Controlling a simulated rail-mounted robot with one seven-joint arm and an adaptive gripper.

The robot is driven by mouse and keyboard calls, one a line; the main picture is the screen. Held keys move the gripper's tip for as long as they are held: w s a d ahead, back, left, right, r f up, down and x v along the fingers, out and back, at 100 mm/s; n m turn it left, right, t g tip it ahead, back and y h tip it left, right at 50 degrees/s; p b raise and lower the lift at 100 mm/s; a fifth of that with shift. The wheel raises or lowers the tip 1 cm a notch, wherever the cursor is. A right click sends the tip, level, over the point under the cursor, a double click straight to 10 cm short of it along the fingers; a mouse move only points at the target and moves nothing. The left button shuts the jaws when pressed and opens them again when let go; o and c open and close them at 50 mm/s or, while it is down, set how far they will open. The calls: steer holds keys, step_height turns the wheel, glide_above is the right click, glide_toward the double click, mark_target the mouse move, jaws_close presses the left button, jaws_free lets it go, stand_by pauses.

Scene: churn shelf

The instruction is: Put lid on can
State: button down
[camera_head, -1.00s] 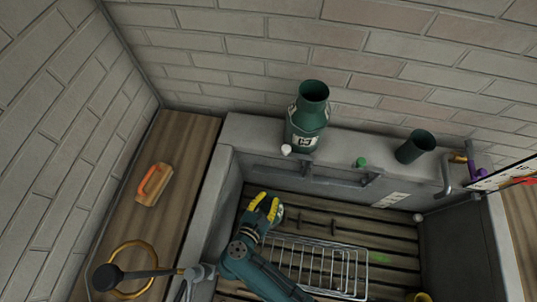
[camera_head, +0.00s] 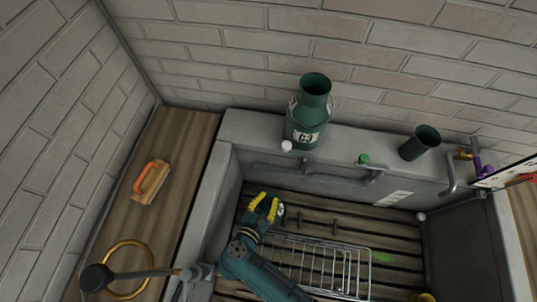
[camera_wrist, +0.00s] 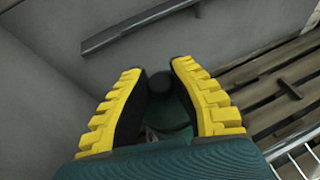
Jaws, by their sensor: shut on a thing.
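The green milk can (camera_head: 308,112) stands upright on the stone ledge against the brick wall, its dark mouth open at the top. My gripper (camera_head: 268,204) is down in the sink area, left of the wire rack, below and in front of the can. In the wrist view, my gripper (camera_wrist: 160,85) has its yellow fingers closed around a dark green thing with a round knob, which looks like the lid (camera_wrist: 172,112). Its lower part is hidden by my gripper. In the head view the lid is mostly hidden between the fingers.
A wire rack (camera_head: 318,262) lies on the wooden slats right of my gripper. A green cup (camera_head: 420,143) and a tap with a green knob (camera_head: 363,159) are along the ledge. An orange-handled brush (camera_head: 150,181) and brass ring (camera_head: 128,268) lie on the left board.

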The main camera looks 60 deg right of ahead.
steer(key=shift+f, duration=0.2)
steer(key=shift+f+b, duration=0.3)
steer(key=shift+b, duration=0.1)
stand_by(0.3)
steer(key=c, duration=1)
jaws_free()
steer(key=shift+a, duration=0.1)
steer(key=v, duration=1.2)
